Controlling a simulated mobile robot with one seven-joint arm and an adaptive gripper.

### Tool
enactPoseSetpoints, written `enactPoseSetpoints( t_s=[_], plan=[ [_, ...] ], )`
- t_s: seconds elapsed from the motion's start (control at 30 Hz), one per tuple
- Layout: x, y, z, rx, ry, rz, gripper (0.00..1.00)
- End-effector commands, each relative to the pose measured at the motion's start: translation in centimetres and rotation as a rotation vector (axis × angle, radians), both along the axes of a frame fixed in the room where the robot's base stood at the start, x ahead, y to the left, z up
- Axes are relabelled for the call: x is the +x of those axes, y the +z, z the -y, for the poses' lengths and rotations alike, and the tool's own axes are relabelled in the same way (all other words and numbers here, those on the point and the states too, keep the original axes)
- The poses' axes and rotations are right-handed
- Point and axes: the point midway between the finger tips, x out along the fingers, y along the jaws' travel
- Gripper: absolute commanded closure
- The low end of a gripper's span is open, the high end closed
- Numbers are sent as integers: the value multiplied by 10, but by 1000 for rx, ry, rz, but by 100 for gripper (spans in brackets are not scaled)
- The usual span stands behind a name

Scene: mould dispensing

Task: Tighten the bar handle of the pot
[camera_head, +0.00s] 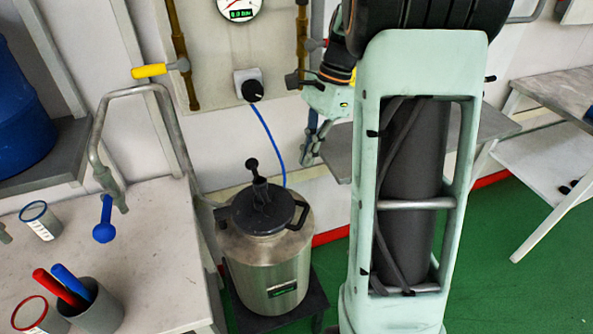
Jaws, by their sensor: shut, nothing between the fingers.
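The pot (264,275) is a steel cylinder with a black lid (262,212), standing upright on a low dark stand. Black arms stick out at the left and right of the lid, and an upright black lever with a ball end (255,172) rises from its middle. I cannot tell which of these black parts is the bar handle, or how tight it is. My gripper (309,160) is shut and empty, pointing down to the right of the pot and above lid height in the picture. It is apart from the lid and appears small.
A blue hose (267,135) runs from a wall knob (251,88) down behind the pot. The left bench (150,250) carries cups and a bent metal pipe (97,135) with a blue-ended handle. A grey table (480,125) stands behind my arm.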

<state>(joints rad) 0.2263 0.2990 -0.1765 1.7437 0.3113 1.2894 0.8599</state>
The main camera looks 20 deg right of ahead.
Motion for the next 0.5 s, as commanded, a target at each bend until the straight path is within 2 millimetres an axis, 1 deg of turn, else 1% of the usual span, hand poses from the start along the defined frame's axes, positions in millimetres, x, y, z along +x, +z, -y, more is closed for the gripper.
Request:
enactPoseSetpoints(
  t_s=[0.03, 0.4, 0.43, 0.5],
  plan=[
    [-1, -10, -3, 1, 1, -4, 100],
    [-6, -84, -26, 1, 2, -4, 100],
    [-7, -89, -27, 1, 2, -4, 100],
    [-8, -87, -41, 1, 4, 0, 100]
  ],
)
